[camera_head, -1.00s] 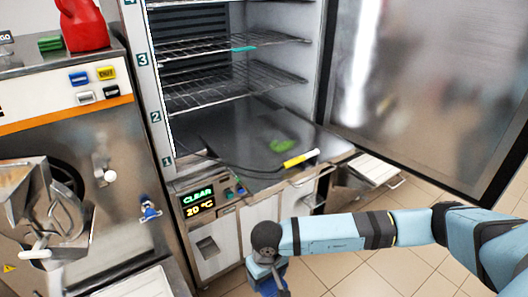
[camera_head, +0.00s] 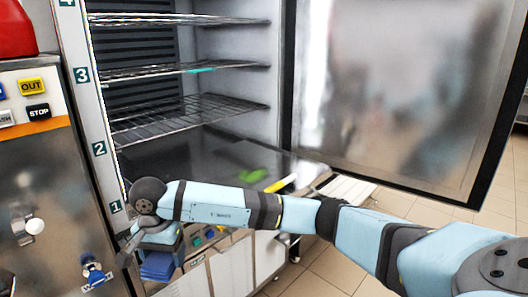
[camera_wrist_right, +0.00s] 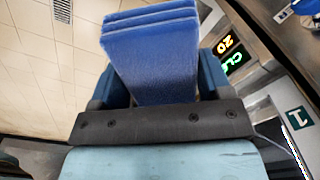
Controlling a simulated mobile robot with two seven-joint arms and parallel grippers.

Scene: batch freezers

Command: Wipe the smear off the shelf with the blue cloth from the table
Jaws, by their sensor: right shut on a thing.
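The blue cloth (camera_wrist_right: 150,55) is folded in layers between the fingers of my right gripper (camera_wrist_right: 158,90), which is shut on it. In the head view the cloth (camera_head: 158,265) hangs below my right gripper (camera_head: 160,248), in front of the freezer's control panel. A green smear (camera_head: 252,176) lies on the bottom shelf (camera_head: 215,158) of the open freezer, to the right of the gripper and apart from the cloth. My left gripper is not in view.
A yellow-and-white stick-like object (camera_head: 280,183) lies at the shelf's front edge beside the smear. Wire racks (camera_head: 180,118) hang above the shelf. The open freezer door (camera_head: 400,100) stands at the right. A machine with buttons (camera_head: 30,180) stands at the left.

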